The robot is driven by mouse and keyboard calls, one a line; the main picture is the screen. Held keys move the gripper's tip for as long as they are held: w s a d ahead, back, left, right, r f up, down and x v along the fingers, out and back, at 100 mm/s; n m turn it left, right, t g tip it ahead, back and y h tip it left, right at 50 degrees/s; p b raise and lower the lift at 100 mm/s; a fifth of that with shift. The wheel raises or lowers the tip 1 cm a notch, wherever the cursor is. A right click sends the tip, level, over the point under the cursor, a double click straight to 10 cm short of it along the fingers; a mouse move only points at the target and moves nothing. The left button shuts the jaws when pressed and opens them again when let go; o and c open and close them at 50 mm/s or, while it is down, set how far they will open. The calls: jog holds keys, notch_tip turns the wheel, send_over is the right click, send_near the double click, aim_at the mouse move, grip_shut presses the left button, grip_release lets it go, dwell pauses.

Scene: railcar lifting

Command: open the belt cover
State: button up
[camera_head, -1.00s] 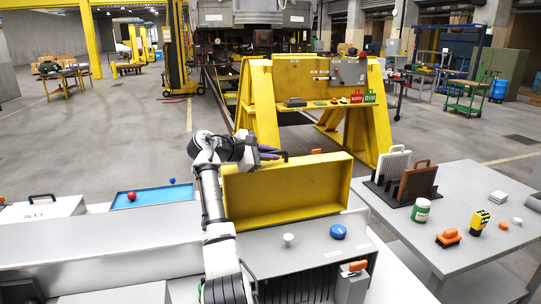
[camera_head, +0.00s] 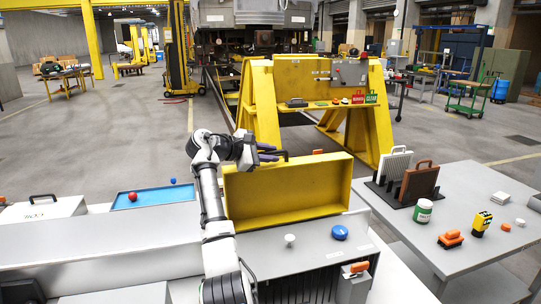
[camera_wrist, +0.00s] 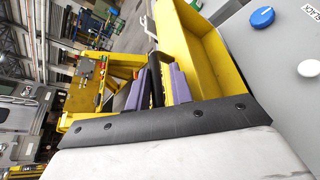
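The yellow belt cover (camera_head: 288,190) stands raised on its long edge behind the grey machine top, its hollow side facing the head camera. Its black handle (camera_head: 284,155) is at the cover's far upper side. My gripper (camera_head: 268,152) is behind the cover's upper left edge, at the handle. In the wrist view, the purple fingers of my gripper (camera_wrist: 157,90) are on either side of the black handle (camera_wrist: 155,78); they look parted, with a slim gap beside it. The cover (camera_wrist: 200,50) shows just beyond the right finger.
The grey machine top (camera_head: 270,250) carries a white knob (camera_head: 290,240) and a blue button (camera_head: 340,232). A blue tray (camera_head: 160,195) lies left. A grey table (camera_head: 470,240) with several items stands right. A yellow stand (camera_head: 258,100) rises behind the cover.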

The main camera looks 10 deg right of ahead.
jog(key=b+v, duration=0.4)
jog(key=v, duration=0.9)
jog(key=shift+a, duration=0.15)
